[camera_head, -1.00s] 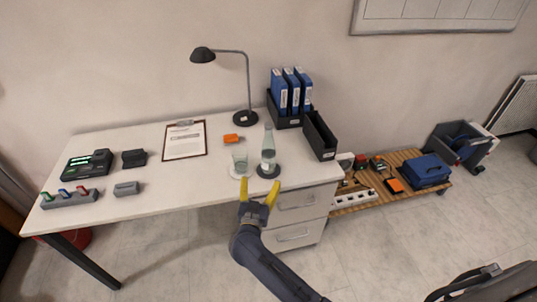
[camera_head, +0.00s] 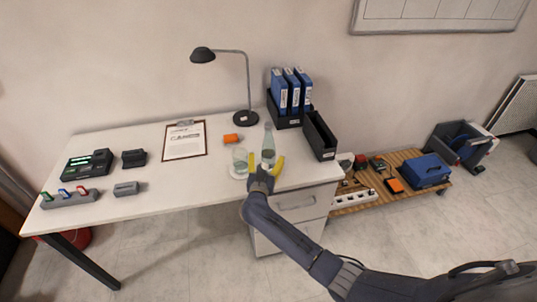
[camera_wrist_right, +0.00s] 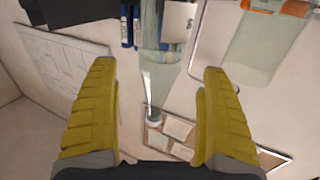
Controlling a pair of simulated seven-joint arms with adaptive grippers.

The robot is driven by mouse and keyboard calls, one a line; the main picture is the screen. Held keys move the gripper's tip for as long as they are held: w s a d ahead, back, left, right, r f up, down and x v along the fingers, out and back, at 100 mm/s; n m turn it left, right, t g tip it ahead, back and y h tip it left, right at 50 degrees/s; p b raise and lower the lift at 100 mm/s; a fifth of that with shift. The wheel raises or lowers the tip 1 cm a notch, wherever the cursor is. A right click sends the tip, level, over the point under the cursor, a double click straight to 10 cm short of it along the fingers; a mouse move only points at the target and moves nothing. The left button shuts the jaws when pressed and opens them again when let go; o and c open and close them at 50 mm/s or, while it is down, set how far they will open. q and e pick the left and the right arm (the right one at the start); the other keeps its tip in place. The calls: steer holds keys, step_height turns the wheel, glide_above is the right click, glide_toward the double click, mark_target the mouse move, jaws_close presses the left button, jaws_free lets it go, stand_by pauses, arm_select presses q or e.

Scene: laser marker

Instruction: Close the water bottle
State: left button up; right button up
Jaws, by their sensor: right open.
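The clear water bottle (camera_head: 268,141) stands upright near the front right of the white desk, on a dark round coaster mostly hidden by my gripper. My right gripper (camera_head: 266,163) has yellow fingers and is open at the desk's front edge, near the bottle's lower part. In the right wrist view the bottle (camera_wrist_right: 163,35) lies between and beyond the open fingers (camera_wrist_right: 155,100). Its narrow end points down in that picture. My left gripper is not in view.
A drinking glass (camera_head: 240,160) stands just left of the bottle. An orange object (camera_head: 231,138) lies behind it. A black lamp (camera_head: 246,117), blue binders (camera_head: 290,90) and a black open box (camera_head: 319,136) stand behind. A clipboard (camera_head: 184,140) lies left. The desk's front middle is clear.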

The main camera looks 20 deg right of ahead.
mark_target(267, 156)
steer(key=shift+w, duration=0.1)
steer(key=shift+x, duration=2.55)
steer(key=c, duration=1.7)
